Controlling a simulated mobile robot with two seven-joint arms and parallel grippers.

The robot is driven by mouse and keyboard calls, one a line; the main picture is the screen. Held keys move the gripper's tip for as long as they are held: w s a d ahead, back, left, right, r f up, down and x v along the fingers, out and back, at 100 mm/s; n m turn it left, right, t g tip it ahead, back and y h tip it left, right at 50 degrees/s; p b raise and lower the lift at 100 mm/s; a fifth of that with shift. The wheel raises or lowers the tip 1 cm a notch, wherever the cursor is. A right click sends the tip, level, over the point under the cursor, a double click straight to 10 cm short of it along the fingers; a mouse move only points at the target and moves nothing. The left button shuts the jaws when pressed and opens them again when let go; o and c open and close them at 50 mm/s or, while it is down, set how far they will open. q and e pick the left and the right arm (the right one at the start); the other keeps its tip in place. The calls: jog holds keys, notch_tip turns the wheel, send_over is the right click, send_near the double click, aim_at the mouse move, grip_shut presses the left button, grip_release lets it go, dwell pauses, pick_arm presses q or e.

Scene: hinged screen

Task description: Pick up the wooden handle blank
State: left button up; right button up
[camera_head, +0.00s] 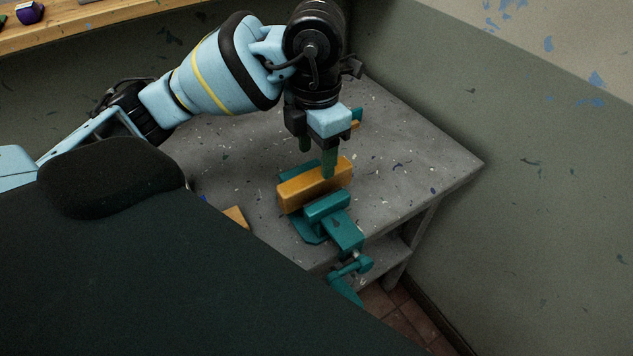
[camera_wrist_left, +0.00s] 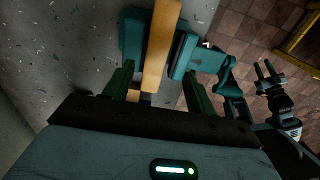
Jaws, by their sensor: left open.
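The wooden handle blank (camera_head: 300,190) is an orange-yellow block, upright on edge between the jaws of a teal vise (camera_head: 340,228) on the grey table. In the left wrist view the blank (camera_wrist_left: 160,50) runs up the picture between the teal jaws (camera_wrist_left: 185,55). My left gripper (camera_head: 317,155) is open and points down at the blank. In the left wrist view its green fingertips (camera_wrist_left: 157,80) stand apart, one on each side of the blank. Contact cannot be told. My right gripper (camera_wrist_left: 264,68) shows small at the right of that view, its two fingers apart and empty.
A flat wooden piece (camera_head: 236,216) lies on the table (camera_head: 420,165) left of the vise. A small teal and orange thing (camera_head: 356,115) is partly hidden behind my left gripper. Walls stand behind and right. A wooden shelf (camera_head: 90,22) holds small objects.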

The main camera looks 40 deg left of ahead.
aim_at(316, 175)
pick_arm(q)
jog(key=f, duration=0.4)
jog(key=shift+w+a+f, duration=0.25)
jog(key=c, duration=1.2)
